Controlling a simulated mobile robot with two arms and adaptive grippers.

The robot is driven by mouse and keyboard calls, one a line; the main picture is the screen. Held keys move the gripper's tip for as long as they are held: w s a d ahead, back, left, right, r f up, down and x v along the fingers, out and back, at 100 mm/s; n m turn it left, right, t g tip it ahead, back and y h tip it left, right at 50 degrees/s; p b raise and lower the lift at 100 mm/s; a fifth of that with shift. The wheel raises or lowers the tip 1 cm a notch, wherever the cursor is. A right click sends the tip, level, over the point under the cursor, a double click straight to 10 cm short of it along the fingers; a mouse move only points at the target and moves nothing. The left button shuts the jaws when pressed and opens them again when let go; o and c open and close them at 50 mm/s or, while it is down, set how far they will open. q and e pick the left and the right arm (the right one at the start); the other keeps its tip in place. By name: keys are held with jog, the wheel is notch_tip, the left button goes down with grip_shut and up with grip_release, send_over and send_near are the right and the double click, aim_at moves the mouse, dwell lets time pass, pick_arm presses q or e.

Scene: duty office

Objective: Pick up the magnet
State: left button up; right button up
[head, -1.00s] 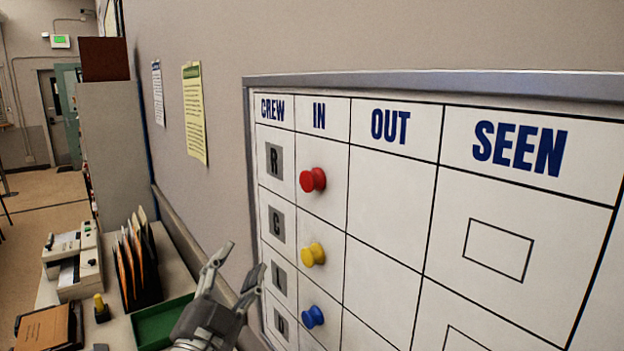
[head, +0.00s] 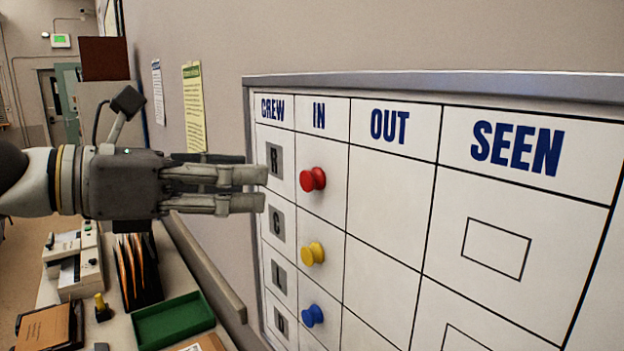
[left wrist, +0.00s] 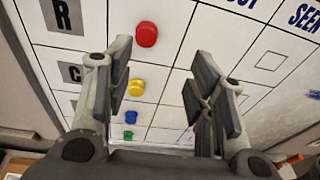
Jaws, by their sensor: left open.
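A whiteboard (head: 390,205) with CREW, IN, OUT and SEEN columns hangs on the wall. In its IN column are a red magnet (head: 312,179), a yellow magnet (head: 312,253) and a blue magnet (head: 312,315). In the left wrist view the red magnet (left wrist: 146,34) shows just past the fingertips, the yellow (left wrist: 136,87) and blue (left wrist: 130,117) below it, and a green magnet (left wrist: 128,135) lowest. My left gripper (head: 263,188) is open and empty, left of the red magnet at about its height, its fingers pointing right. My right gripper is out of view.
Below the left arm, a desk holds a green tray (head: 174,320), a folder rack (head: 137,270), a desk machine (head: 78,262) and a yellow-handled stamp (head: 100,306). A wall rail (head: 205,268) runs beside the desk. Papers (head: 193,107) hang left of the board.

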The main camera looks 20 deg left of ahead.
aim_at(305, 178)
pick_arm(q)
jog(key=shift+y, duration=0.4)
jog(key=p+x, duration=0.2)
jog(key=x, duration=0.1)
jog(key=a+p+x, duration=0.1)
jog(key=x, duration=0.1)
jog(key=shift+w+d+r, duration=0.15)
jog(key=shift+w, duration=0.35)
jog(key=p+x, duration=0.1)
jog(key=x, duration=0.1)
jog(key=r+p+x, duration=0.1)
jog(key=p, duration=0.1)
jog(key=shift+w+d+f, duration=0.15)
jog(key=shift+w+f, duration=0.2)
jog(key=shift+w, duration=0.1)
jog(key=shift+w+d+f+p, duration=0.3)
jog(key=shift+w+d+p, duration=0.05)
jog(key=shift+w, duration=0.1)
jog(key=shift+s, duration=0.1)
jog(key=shift+c, duration=0.2)
jog(key=c, duration=0.8)
jog(key=shift+c, duration=0.2)
